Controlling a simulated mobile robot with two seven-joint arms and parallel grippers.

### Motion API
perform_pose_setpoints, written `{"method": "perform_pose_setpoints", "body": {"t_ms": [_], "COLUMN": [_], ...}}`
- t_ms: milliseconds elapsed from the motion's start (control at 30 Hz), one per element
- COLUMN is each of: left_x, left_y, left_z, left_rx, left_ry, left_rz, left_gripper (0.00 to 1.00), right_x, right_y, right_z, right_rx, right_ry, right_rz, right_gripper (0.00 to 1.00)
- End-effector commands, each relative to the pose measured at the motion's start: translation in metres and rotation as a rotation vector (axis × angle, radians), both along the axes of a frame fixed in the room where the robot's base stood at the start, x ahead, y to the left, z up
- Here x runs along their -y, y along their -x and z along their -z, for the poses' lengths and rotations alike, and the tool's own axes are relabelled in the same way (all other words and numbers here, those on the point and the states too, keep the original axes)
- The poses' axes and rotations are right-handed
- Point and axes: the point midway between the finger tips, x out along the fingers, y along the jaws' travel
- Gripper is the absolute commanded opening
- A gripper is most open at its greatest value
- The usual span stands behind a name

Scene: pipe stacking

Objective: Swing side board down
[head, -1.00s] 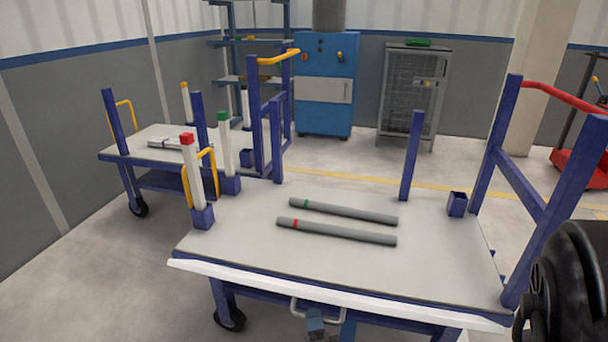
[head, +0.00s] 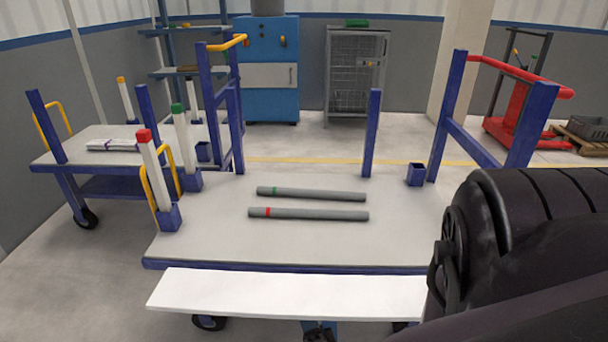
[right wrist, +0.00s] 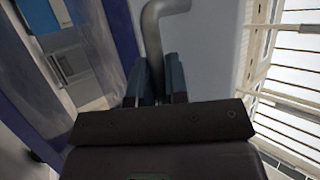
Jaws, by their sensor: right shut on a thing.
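The white side board (head: 285,292) runs along the near edge of the blue-framed cart (head: 300,240). Its broad upper face shows, tilted outward from the cart, with a thin gap to the deck. Its right end is hidden behind my right arm. My right gripper (right wrist: 158,82) is shut on the grey bent handle (right wrist: 153,30) of the board in the right wrist view. In the head view only a dark bit of the gripper (head: 320,332) shows below the board. My left gripper is not in view.
Two grey pipes, one green-banded (head: 312,194) and one red-banded (head: 308,214), lie on the deck. White posts with red (head: 153,170) and green (head: 184,145) caps stand at its left. A second cart (head: 100,140) stands further left. Floor is clear at the lower left.

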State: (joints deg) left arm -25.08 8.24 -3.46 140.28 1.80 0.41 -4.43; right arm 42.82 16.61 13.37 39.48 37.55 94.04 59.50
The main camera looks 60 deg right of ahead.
Motion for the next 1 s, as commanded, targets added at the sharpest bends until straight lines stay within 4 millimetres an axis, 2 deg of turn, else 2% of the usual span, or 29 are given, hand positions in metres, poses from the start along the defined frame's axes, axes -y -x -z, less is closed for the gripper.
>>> {"method": "perform_pose_setpoints", "body": {"t_ms": [400,833,867,1000], "left_x": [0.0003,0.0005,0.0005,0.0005], "left_y": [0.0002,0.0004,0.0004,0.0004], "left_z": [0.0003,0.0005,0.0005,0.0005], "left_rx": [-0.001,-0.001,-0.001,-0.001], "left_ry": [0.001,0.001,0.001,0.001], "left_rz": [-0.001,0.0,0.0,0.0], "left_gripper": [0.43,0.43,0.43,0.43], "right_x": [0.002,0.0019,0.0018,0.0017], "right_y": [-0.0005,-0.0001,-0.0001,0.0], "right_z": [0.0103,0.011,0.011,0.011], "right_rx": [0.0,0.0,0.0,0.0], "right_ry": [-0.001,-0.001,-0.001,-0.001], "right_rz": [0.001,0.001,0.001,0.001], "right_gripper": [0.0,0.0,0.16,0.38]}}
